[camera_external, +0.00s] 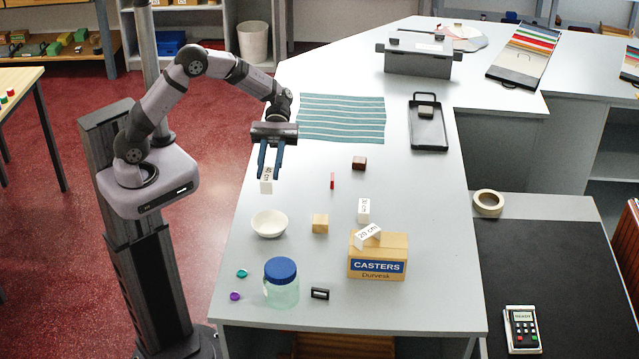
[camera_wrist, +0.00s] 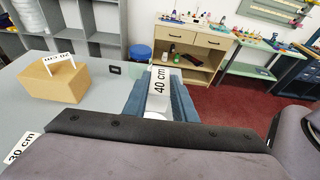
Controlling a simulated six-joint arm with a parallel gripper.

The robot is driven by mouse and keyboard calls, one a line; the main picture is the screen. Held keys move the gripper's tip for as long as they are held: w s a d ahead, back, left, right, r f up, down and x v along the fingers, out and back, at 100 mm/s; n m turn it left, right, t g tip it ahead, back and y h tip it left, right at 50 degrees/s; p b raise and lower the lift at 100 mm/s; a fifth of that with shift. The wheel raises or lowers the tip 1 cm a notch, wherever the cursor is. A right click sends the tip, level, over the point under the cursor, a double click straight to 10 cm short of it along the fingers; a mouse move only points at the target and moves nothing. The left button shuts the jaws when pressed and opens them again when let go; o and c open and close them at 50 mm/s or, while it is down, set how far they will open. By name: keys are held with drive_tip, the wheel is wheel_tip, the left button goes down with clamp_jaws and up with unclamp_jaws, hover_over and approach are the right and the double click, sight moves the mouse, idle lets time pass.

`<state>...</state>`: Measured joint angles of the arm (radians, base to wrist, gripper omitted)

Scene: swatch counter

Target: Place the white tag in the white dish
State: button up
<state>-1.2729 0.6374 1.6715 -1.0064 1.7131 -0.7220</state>
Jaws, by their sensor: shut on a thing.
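My gripper (camera_external: 270,176) is shut on a white tag (camera_external: 267,184) marked "40 cm" and holds it above the counter. In the wrist view the tag (camera_wrist: 160,82) stands between the two blue fingers. The white dish (camera_external: 269,223) sits on the counter, below and just in front of the held tag in the external view. The dish looks empty. Another white tag, marked "30 cm" (camera_external: 364,210), stands on the counter to the right. A third, marked "20 cm" (camera_external: 368,235), leans tilted on top of the casters box.
The casters box (camera_external: 377,264), a wooden cube (camera_external: 320,223) and a blue-lidded jar (camera_external: 282,286) stand near the dish. A dark brown cube (camera_external: 359,163) and a small red piece (camera_external: 332,181) lie farther back. A striped cloth (camera_external: 341,118) lies behind the gripper.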

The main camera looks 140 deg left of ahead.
wheel_tip(320, 180, down, 3)
drive_tip(key=p, duration=0.3)
hover_over(271, 223)
drive_tip(key=shift+w+f, duration=0.1)
drive_tip(key=shift+f, duration=5.25)
drive_tip(key=shift+f, duration=0.3)
drive_tip(key=o, duration=1)
